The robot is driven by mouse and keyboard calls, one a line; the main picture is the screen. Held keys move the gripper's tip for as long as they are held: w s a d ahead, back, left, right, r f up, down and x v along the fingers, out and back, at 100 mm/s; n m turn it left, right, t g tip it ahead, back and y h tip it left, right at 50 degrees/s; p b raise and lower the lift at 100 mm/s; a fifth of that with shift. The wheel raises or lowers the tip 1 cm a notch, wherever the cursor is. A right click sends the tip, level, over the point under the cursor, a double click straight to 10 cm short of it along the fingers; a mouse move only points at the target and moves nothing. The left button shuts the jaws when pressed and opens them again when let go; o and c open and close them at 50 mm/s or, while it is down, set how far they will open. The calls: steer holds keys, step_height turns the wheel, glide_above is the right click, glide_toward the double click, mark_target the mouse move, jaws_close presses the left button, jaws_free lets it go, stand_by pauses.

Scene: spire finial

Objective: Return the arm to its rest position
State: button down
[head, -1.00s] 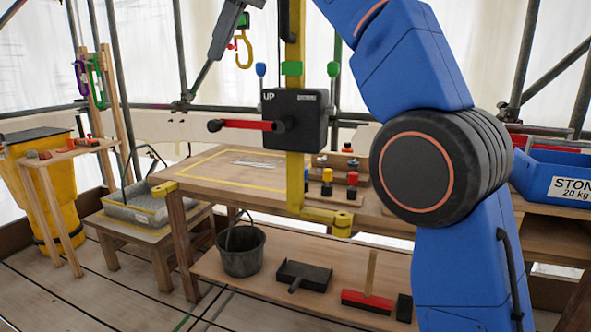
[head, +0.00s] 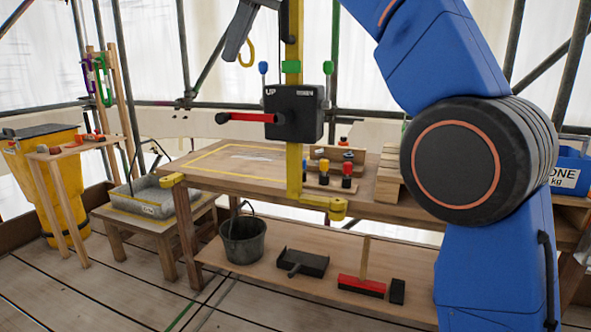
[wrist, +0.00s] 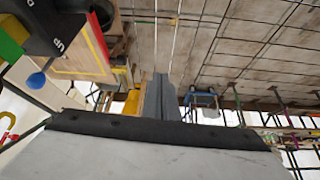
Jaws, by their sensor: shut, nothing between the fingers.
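My blue arm rises on the right side of the head view and bends out past the top edge. My gripper (head: 232,52) hangs into the top of the head view, grey and pointing down and left. In the wrist view its fingers (wrist: 160,95) are together with nothing between them. It is up in the air, left of the yellow post and above the workbench level. A yellow hook (head: 246,52) shows just beside it; I cannot tell how close it is in depth. The arm between elbow and gripper is out of the picture.
The yellow post (head: 294,178) carries a black winch box (head: 305,112) with a red-handled crank (head: 250,117). Behind is the wooden workbench (head: 200,178). A bucket (head: 243,243) stands on the lower shelf. Scaffold poles surround the place. A blue bin (head: 570,172) is at right.

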steer(key=s+d+f+m+t+h, duration=0.1)
steer(key=s+d+f+m, duration=0.3)
steer(key=d+f, duration=0.7)
steer(key=s+d+f+m+t+h, duration=0.1)
steer(key=s+d+f+m+h, duration=0.2)
steer(key=d+f, duration=0.8)
steer(key=s+d+f+m, duration=0.2)
steer(key=s+d+f, duration=0.4)
steer(key=f, duration=0.3)
steer(key=s+d+f+m+h, duration=0.1)
steer(key=s+d+f+m, duration=0.1)
steer(key=s+d+f, duration=0.5)
steer(key=s+d+f+m, duration=0.2)
steer(key=s+d+f, duration=0.4)
steer(key=f, duration=0.6)
steer(key=shift+s+d+f, duration=0.35)
steer(key=shift+s+d, duration=0.05)
steer(key=shift+s, duration=0.35)
